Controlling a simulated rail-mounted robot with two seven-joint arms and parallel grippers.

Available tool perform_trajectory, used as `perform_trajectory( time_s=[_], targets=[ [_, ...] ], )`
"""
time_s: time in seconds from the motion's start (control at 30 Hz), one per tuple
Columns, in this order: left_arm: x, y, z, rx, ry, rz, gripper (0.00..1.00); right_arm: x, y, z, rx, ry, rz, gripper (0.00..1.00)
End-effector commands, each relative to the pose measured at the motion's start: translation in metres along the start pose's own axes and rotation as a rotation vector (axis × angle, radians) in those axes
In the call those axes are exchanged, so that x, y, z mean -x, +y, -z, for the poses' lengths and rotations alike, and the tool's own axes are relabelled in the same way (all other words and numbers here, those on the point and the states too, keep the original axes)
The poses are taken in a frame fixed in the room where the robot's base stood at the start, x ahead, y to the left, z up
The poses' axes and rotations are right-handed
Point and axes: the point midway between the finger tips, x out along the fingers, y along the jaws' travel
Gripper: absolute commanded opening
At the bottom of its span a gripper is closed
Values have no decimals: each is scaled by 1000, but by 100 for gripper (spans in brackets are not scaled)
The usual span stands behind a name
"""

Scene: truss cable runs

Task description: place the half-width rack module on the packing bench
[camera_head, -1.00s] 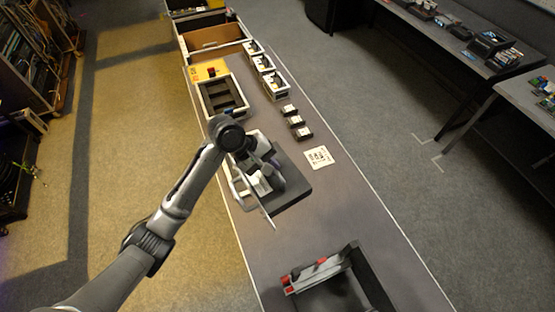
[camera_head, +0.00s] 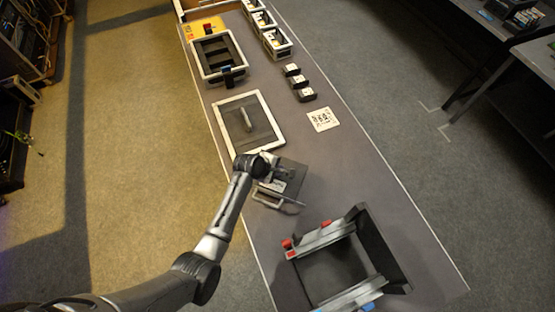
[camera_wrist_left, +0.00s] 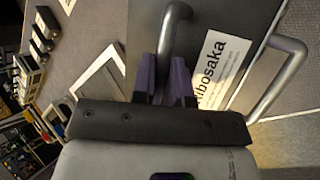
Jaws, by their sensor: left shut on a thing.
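The half-width rack module (camera_head: 290,178) is a dark flat slab with a grey bar handle and a white lettered label. In the left wrist view, its grey face (camera_wrist_left: 205,25) fills the upper middle. My left gripper (camera_wrist_left: 174,75) has its dark purple fingers shut on a grey handle bar of the module. In the head view, my left gripper (camera_head: 262,172) is at the module's upper left side, over the packing bench (camera_head: 350,180). I cannot tell whether the module touches the bench. My right gripper is not in view.
A white-rimmed tray (camera_head: 226,103) lies just beyond the module. Nearer stands a black open frame (camera_head: 385,252) with red and blue latches. A printed card (camera_head: 320,119), small dark blocks (camera_head: 305,94) and another framed tray (camera_head: 199,63) lie further back. The bench's right side is clear.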

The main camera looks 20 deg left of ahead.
Motion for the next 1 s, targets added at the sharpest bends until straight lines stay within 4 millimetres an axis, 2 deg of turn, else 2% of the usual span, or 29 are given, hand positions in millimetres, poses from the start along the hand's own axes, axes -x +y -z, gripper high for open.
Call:
perform_trajectory(
  time_s=[0.1, 0.37, 0.63, 1.0],
  targets=[
    [-11, -6, 4, -3, 0, -3, 0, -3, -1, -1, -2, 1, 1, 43],
    [-24, -13, 9, -2, -1, -4, 0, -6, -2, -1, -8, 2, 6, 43],
    [-49, -30, 18, -2, -1, -4, 0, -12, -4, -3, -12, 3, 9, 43],
    [-52, -32, 19, -2, -1, -5, 0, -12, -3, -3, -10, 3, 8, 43]
  ],
)
